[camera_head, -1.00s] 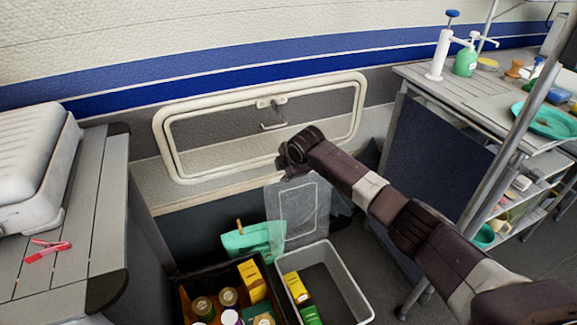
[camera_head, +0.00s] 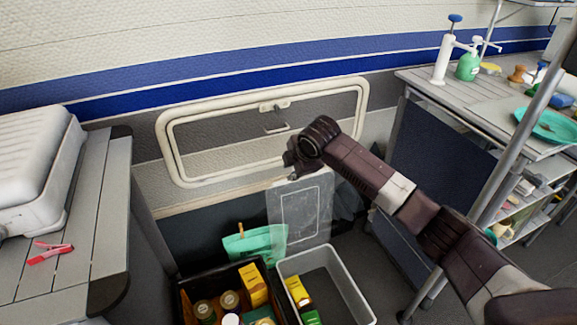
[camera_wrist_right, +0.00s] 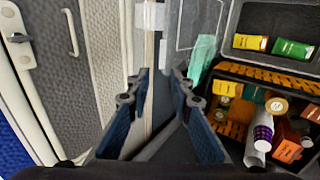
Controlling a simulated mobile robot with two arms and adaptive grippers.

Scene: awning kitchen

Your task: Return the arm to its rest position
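My right arm (camera_head: 365,180) comes in from the lower right and reaches up and left. Its gripper (camera_head: 290,163) is in front of the framed wall hatch, above the clear lid and the crates. In the right wrist view the right gripper (camera_wrist_right: 160,78) has its two blue-padded fingers apart, with nothing between them. My left gripper is not in view.
A black crate (camera_head: 182,300) of jars and boxes and a grey bin (camera_head: 352,293) with two packages stand below. A clear lid (camera_head: 303,212) leans behind them. A side table (camera_head: 92,262) is left, a shelf table (camera_head: 420,82) right.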

